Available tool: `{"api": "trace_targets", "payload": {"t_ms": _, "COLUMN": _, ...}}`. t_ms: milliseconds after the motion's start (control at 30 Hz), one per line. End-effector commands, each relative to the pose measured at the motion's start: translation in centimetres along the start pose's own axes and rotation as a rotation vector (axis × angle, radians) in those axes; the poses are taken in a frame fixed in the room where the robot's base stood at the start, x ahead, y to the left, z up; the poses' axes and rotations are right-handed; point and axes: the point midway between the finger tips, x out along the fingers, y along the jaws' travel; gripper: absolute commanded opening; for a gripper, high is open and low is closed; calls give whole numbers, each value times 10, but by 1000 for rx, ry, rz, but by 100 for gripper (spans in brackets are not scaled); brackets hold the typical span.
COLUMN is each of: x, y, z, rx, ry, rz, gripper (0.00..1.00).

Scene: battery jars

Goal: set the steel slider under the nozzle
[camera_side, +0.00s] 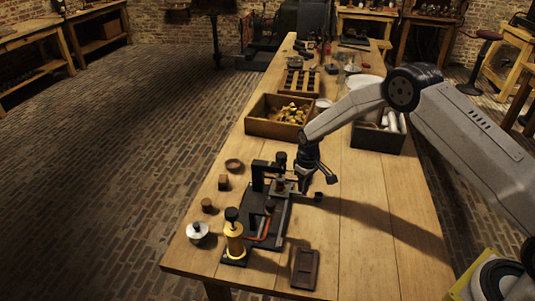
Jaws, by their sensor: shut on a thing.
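A dark press fixture (256,212) stands near the front of the wooden table, with an upright bracket and arm at its back. The nozzle appears to be the dark vertical part (281,161) on that arm; its tip is too small to make out. The steel slider (284,186) seems to be the small greyish part below it, partly hidden. My gripper (304,188) points down at the right side of the fixture and is shut on what looks like the slider's right end. The exact grip and the slider's alignment under the nozzle cannot be told.
A brass cylinder (234,240) with a dark knob stands front left. A dark tray (305,269) lies front right. Two bins, one with brass pieces (279,117), stand behind. The right front table is clear.

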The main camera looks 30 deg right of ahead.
Motion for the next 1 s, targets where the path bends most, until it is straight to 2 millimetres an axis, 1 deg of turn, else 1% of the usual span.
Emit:
{"api": "trace_targets", "payload": {"t_ms": 467, "x": -1, "y": 1, "z": 0, "rx": 0, "ry": 0, "rz": 1, "gripper": 0}}
{"api": "trace_targets", "payload": {"t_ms": 633, "x": -1, "y": -2, "z": 2, "rx": 0, "ry": -1, "rz": 1, "gripper": 0}}
{"api": "trace_targets", "payload": {"t_ms": 833, "x": -1, "y": -14, "z": 10, "rx": -2, "ry": -2, "rz": 0, "gripper": 0}}
{"api": "trace_targets", "payload": {"t_ms": 1000, "x": -1, "y": -34, "z": 23, "rx": -3, "ry": -4, "rz": -2, "gripper": 0}}
